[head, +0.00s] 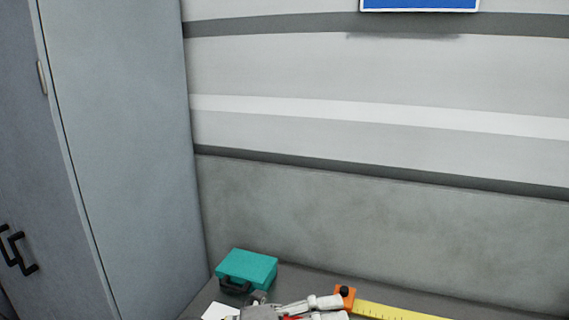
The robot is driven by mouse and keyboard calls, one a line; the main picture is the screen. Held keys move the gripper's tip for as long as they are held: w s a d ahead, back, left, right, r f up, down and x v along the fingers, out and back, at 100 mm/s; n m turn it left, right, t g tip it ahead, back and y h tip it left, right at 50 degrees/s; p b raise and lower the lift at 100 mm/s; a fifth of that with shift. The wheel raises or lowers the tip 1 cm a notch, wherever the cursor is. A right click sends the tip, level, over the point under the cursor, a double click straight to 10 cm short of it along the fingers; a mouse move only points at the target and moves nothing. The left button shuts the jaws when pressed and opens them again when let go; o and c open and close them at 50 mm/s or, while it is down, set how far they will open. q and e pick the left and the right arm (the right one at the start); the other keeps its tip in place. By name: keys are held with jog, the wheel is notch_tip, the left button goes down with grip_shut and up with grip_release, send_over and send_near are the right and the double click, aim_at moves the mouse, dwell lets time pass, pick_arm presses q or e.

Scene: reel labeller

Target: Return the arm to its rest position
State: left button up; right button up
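At the bottom edge of the head view is a grey piece with two pale finger-like parts pointing right. It appears to be my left gripper (330,309), cut off by the frame. A little red shows between the pale parts, and I cannot tell whether they hold anything. The rest of that arm is out of frame. My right gripper is not in view.
A teal case (247,268) with a dark handle stands on the dark worktop (290,278). An orange block (344,299) with a black knob adjoins a yellow ruler-like strip (395,312). White paper (220,311) lies front left. A grey cabinet (125,150) stands left.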

pick_arm(q)
jog(key=w+a+r+n+t+y, duration=0.25)
jog(key=a+n+t, duration=0.35)
jog(key=n+t, duration=0.35)
jog(key=w+a+r+n+t+y, duration=0.2)
jog(key=w+a+n+t+y, duration=0.3)
jog(key=n+t, duration=0.4)
jog(key=s+a+f+n+g+y, duration=0.3)
jog(key=a+f+n+y, duration=0.35)
jog(key=a+f, duration=0.2)
jog(key=s+a+f+n+g+y, duration=0.2)
jog(key=a+f+n+g+y, duration=0.25)
jog(key=a+f+n, duration=0.35)
jog(key=s+f+n+g, duration=0.1)
jog(key=s+f+g, duration=0.4)
jog(key=s+f, duration=0.45)
jog(key=s+f+g, duration=0.5)
jog(key=s+f, duration=0.2)
jog(key=s, duration=0.5)
notch_tip(320, 180, down, 30)
jog(key=s+g+b, duration=0.1)
jog(key=s+b, duration=0.1)
jog(key=b, duration=0.2)
jog(key=s+a+f+g+b, duration=0.1)
jog(key=s+a+f+b, duration=0.2)
jog(key=s+f, duration=1.3)
jog(key=shift+s+f+g, duration=0.3)
jog(key=shift+f, duration=0.55)
